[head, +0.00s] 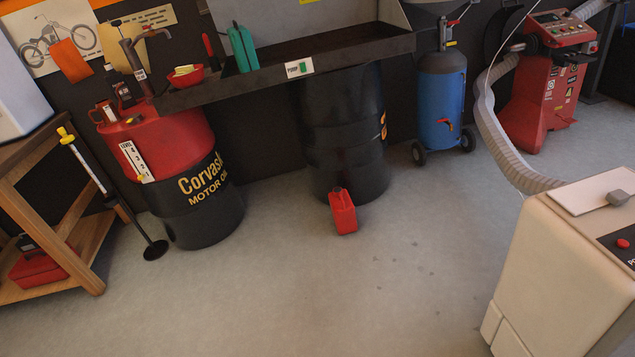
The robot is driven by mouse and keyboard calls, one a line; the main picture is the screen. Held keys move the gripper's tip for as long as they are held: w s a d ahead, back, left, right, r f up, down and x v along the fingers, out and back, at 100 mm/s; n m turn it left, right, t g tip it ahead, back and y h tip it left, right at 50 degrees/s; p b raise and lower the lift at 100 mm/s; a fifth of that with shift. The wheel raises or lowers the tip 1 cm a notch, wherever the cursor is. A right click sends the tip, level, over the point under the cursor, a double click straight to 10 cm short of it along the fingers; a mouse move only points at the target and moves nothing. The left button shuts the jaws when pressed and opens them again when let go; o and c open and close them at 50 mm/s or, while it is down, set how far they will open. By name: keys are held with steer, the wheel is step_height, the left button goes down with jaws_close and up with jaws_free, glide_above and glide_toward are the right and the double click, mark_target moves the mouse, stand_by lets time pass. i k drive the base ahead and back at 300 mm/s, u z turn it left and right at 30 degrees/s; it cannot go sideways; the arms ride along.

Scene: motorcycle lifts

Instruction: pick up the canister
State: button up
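A small red canister (343,213) stands on the grey floor near the middle of the head view. It is just in front of a dark drum (345,130). Its front and top show, and nothing covers it. A green canister-like bottle (243,49) stands on the dark metal tray above. A wider red can (38,266) sits on the low shelf of the wooden bench at the left. My gripper is not in view.
A red and black oil drum (205,205), a wooden bench (75,240) and a plunger-like tool (120,195) stand left. The metal tray (325,47) overhangs the drums. A blue tank (440,105) and red machine (545,90) stand behind right. A beige cabinet (555,275) fills the right foreground. Middle floor is clear.

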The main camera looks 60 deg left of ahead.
mark_target(343, 209)
steer(key=u, duration=0.4)
steer(key=k, duration=0.95)
steer(key=u, duration=0.1)
steer(key=i, duration=1.1)
steer(key=u, duration=0.5)
steer(key=i, duration=1)
steer(key=u, duration=0.75)
